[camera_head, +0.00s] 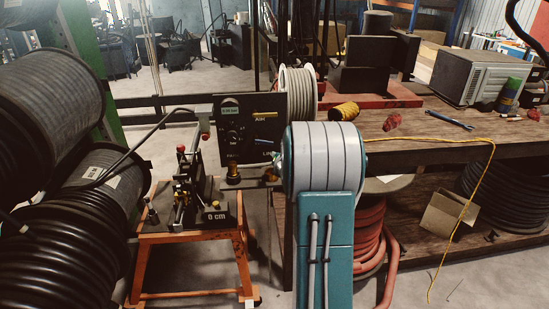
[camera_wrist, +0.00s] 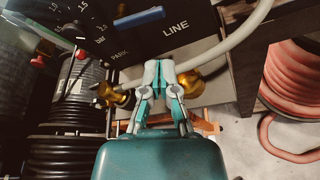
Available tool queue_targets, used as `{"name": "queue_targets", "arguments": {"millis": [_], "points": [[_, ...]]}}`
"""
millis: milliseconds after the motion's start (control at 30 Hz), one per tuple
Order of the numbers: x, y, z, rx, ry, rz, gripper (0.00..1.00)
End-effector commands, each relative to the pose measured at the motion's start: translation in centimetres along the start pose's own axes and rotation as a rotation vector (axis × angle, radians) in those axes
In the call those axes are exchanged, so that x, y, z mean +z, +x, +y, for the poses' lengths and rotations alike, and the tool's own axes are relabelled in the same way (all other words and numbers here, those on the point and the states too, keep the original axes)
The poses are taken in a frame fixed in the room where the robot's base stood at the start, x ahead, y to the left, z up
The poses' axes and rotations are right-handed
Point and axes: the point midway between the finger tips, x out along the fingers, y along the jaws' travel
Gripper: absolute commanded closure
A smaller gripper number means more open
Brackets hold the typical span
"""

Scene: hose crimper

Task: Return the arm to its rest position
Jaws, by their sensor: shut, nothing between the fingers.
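My gripper (camera_wrist: 159,75) is teal and grey in the wrist view, with its fingers together and nothing between them. It is in front of the lower part of the black control panel (camera_wrist: 120,25), close to a pale hose and two brass fittings (camera_wrist: 115,94). I cannot tell whether it touches them. In the head view my teal arm with its white ribbed joint (camera_head: 325,160) rises at the centre and hides the gripper. The panel (camera_head: 248,112) with a gauge shows just left of the arm.
An orange stand (camera_head: 190,238) holds the crimper (camera_head: 192,200) left of the arm. Large black hose reels (camera_head: 70,200) fill the left side. A wooden bench (camera_head: 440,140) with a wrench (camera_head: 450,120) and a yellow cord is on the right. Red hose (camera_head: 369,235) coils below the bench.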

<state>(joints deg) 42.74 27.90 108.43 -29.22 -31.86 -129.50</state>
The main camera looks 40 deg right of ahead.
Motion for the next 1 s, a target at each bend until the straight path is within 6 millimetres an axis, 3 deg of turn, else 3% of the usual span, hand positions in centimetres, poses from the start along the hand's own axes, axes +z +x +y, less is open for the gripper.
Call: {"name": "queue_targets", "arguments": {"millis": [267,367,467,700,1000], "points": [[-0.1,-0.2,0.4,0.000,0.000,0.000,1.00],[0.1,-1.0,1.8,-0.006,0.056,0.009,1.00],[0.1,-2.9,4.8,-0.029,0.199,0.040,1.00],[-1.4,-10.3,12.2,-0.147,0.682,0.133,1.00],[-5.6,-22.1,18.0,-0.362,1.276,0.224,1.00]]}}
